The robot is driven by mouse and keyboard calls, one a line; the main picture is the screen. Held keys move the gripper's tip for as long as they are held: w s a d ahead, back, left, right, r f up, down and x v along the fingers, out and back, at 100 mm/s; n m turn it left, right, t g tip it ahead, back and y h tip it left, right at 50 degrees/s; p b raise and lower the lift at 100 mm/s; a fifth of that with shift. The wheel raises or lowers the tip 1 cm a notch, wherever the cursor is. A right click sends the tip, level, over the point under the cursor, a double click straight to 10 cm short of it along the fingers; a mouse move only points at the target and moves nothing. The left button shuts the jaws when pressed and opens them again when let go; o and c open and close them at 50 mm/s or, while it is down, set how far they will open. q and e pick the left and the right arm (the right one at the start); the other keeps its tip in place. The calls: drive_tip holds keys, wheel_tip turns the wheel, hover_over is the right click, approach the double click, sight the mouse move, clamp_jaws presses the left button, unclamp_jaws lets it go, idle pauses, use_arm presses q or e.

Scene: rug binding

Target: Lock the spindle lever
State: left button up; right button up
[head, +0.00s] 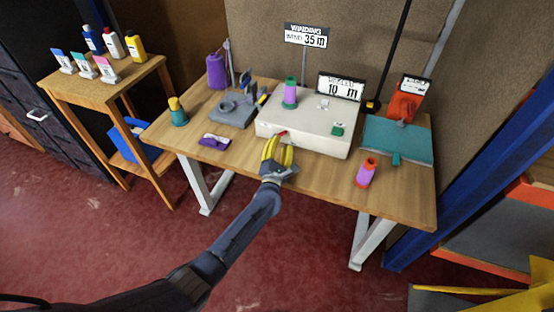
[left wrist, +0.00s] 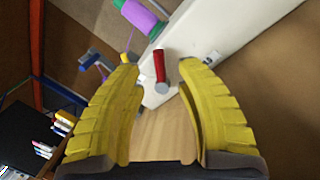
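The spindle lever, a red handle with a grey end cap (left wrist: 159,66), sticks out from the white winder box (head: 308,125). In the head view only its red end (head: 282,133) shows, just beyond my left gripper (head: 279,148). My left gripper is open, with yellow ribbed fingers; in the left wrist view (left wrist: 160,85) the lever appears between and slightly beyond the fingertips, with no visible contact. A purple spool with green ends (head: 290,93) stands upright on the box.
A grey fixture (head: 235,110) and a purple item (head: 214,142) lie left of the box. A purple-orange spool (head: 366,172) stands near the front right edge. A teal device (head: 398,143) is at right. A sign reading 10 m (head: 340,88) stands behind the box.

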use_arm(q)
drive_tip(key=v, duration=0.7)
drive_tip(key=shift+s, duration=0.15)
